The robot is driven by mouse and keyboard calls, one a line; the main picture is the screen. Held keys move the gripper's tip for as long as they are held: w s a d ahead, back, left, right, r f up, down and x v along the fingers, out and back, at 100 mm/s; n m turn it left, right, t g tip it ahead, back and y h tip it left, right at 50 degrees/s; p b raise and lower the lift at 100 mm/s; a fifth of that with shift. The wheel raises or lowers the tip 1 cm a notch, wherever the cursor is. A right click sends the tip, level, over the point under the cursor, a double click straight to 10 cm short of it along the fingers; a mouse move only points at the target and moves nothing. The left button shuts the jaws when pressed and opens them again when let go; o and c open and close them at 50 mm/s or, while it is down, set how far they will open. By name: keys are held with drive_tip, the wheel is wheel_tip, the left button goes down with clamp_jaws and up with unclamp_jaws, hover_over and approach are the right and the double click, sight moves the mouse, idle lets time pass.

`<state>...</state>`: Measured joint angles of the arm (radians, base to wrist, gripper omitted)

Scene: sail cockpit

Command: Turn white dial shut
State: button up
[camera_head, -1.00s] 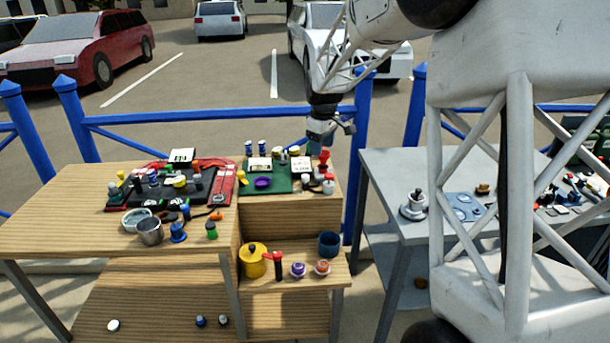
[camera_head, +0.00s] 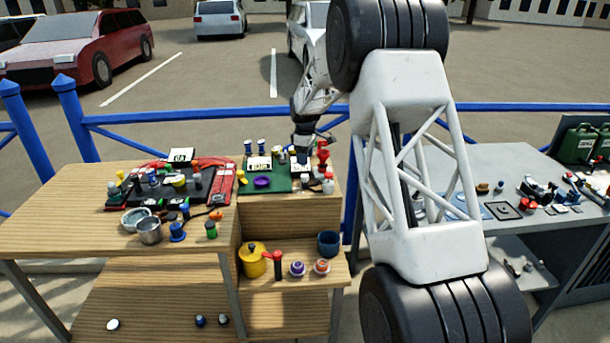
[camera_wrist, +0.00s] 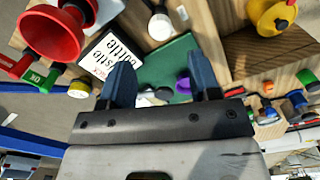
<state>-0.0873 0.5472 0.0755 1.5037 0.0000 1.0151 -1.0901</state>
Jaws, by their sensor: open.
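A green board (camera_head: 283,184) lies on the wooden bench's raised right part; it also shows in the wrist view (camera_wrist: 168,62). My gripper (camera_head: 304,146) is above the board's back right corner. In the wrist view my gripper (camera_wrist: 162,84) has its two blue fingers spread apart, with nothing clearly held. A small white round part (camera_wrist: 146,99) shows low between the fingers, partly hidden by the gripper. A white round knob (camera_wrist: 160,26) with a dark stem stands at the top. I cannot tell which of these white parts is the dial.
A red flared knob (camera_wrist: 52,30) and a white printed label (camera_wrist: 108,55) are near the left finger. A purple ring (camera_head: 262,183) sits on the board. A yellow pot (camera_head: 253,260) stands on the lower shelf. A grey table (camera_head: 520,195) is at the right.

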sight(305, 175)
drive_tip(key=shift+f, duration=0.15)
drive_tip(key=shift+f, duration=3.8)
drive_tip(key=c, duration=0.9)
